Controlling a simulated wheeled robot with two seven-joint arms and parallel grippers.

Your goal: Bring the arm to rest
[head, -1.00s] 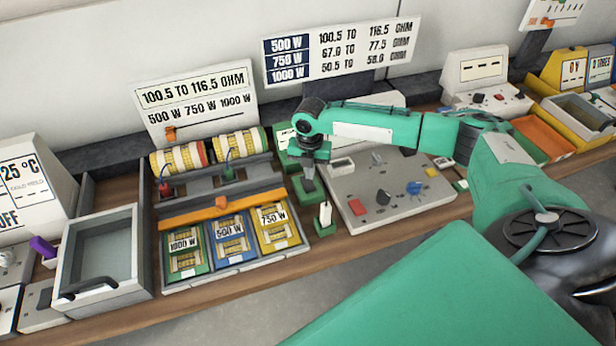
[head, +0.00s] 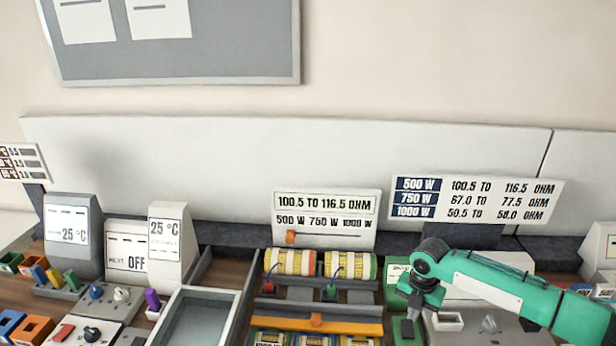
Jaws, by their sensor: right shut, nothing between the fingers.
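My right arm (head: 500,290) is green and comes in from the right edge, low over the bench. Its dark wrist bends down to my right gripper (head: 411,312), which is small in the picture. The gripper is shut and empty, just above a green stand with a dark top (head: 406,330), beside the coil rack. I cannot tell whether the fingertips touch the stand. My left arm and gripper are not in view.
Left of the gripper, two yellow-banded coils (head: 290,262) sit in a rack with an orange bar (head: 318,324). A grey tray (head: 197,318), meters and switch boxes stand further left. A resistance sign (head: 476,198) and a white back panel (head: 290,165) rise behind.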

